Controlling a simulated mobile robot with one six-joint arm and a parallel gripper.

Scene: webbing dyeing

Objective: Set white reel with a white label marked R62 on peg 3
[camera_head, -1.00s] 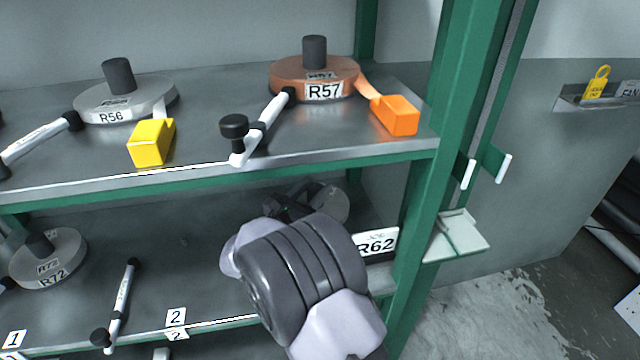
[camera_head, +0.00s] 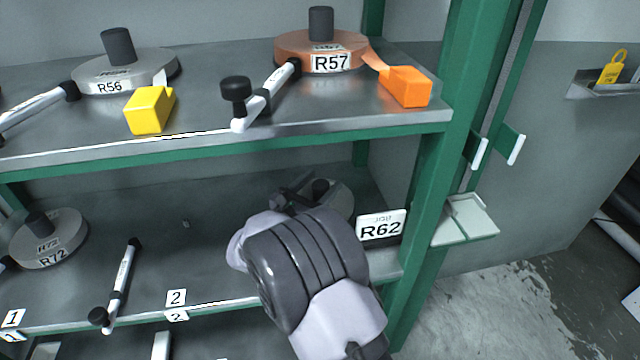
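The reel with the white label marked R62 (camera_head: 381,227) is on the lower shelf at the right, mostly hidden behind my arm; its label faces me. A pale grey-white disc (camera_head: 342,196) with a dark hub shows just behind my wrist, beside the label. My gripper (camera_head: 291,190) is at the far end of my arm over the lower shelf, at that disc. Dark finger parts show, but my wrist hides their tips, so I cannot tell whether it grips the reel. Number 2 (camera_head: 176,298) and number 1 (camera_head: 13,318) mark the lower shelf's front edge; no number 3 is visible.
The upper shelf holds reel R56 (camera_head: 125,72), reel R57 (camera_head: 322,50), a yellow block (camera_head: 149,110) and an orange block (camera_head: 404,87). Reel R72 (camera_head: 48,238) is at the lower left. A white-and-black lever (camera_head: 121,285) and a green post (camera_head: 452,120) stand near my arm.

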